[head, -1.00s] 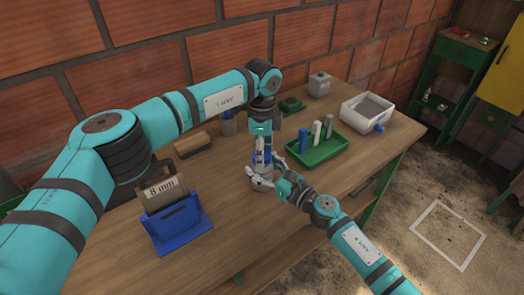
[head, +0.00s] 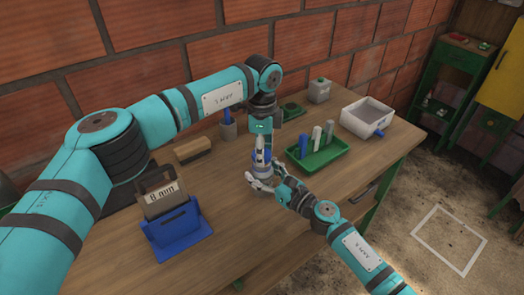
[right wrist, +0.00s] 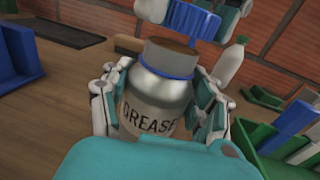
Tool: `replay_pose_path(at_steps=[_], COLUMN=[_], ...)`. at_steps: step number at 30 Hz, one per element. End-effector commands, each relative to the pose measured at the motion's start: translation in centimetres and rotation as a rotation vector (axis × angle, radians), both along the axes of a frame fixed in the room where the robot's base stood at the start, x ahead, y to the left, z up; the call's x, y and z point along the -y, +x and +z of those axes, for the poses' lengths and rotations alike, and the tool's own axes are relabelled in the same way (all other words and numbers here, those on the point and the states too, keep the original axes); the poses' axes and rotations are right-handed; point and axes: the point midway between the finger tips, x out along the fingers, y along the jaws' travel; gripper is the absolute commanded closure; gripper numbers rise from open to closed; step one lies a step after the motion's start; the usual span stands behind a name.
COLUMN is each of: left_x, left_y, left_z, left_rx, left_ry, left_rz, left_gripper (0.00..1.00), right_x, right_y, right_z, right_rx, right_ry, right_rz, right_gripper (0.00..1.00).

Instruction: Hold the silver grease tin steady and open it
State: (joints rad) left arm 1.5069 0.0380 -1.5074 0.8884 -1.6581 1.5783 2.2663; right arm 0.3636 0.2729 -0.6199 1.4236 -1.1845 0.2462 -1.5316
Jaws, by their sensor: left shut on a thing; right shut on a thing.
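The silver grease tin (right wrist: 152,112), labelled GREASE, stands between the fingers of my right gripper (right wrist: 160,100), which is shut around its body. Its grey neck, blue ring and brown contents show at the top. The ribbed blue lid (right wrist: 188,27) is off the neck, just above it and tilted in the right wrist view, between the fingers of my left gripper (head: 260,150). In the head view, my right gripper (head: 263,180) is below the left one, and the fingers hide most of the tin.
A green tray (head: 318,158) with several upright pieces stands right of the grippers. A brown block (head: 192,150) and a white bin (head: 368,117) are farther back. The front tabletop is clear.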

Motion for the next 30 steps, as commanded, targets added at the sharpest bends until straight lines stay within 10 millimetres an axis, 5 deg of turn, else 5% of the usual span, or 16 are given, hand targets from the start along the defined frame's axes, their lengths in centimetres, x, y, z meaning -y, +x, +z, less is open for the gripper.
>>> replay_pose_path(at_steps=[14,20,21,27,30], left_x=[0.0,0.0,0.0,0.0,0.0], left_y=[0.0,0.0,0.0,0.0,0.0], left_z=[3.8,4.0,4.0,4.0,4.0], left_rx=[0.001,0.000,0.000,0.000,0.000], left_ry=[0.000,0.000,0.000,0.000,0.000], left_rz=[0.000,0.000,0.000,-0.001,-0.001], left_gripper=[0.93,0.93,0.93,0.93,0.93], right_x=[0.0,0.0,0.0,0.0,0.0], right_y=[0.0,0.0,0.0,0.0,0.0], right_z=[0.0,0.0,0.0,0.0,0.0], right_rx=[-0.001,-0.001,-0.001,-0.001,0.000], right_ry=[0.001,0.001,0.001,0.001,0.000], right_rz=[0.000,0.000,0.000,0.000,0.000], right_gripper=[1.00,1.00,0.40,0.14,0.12])
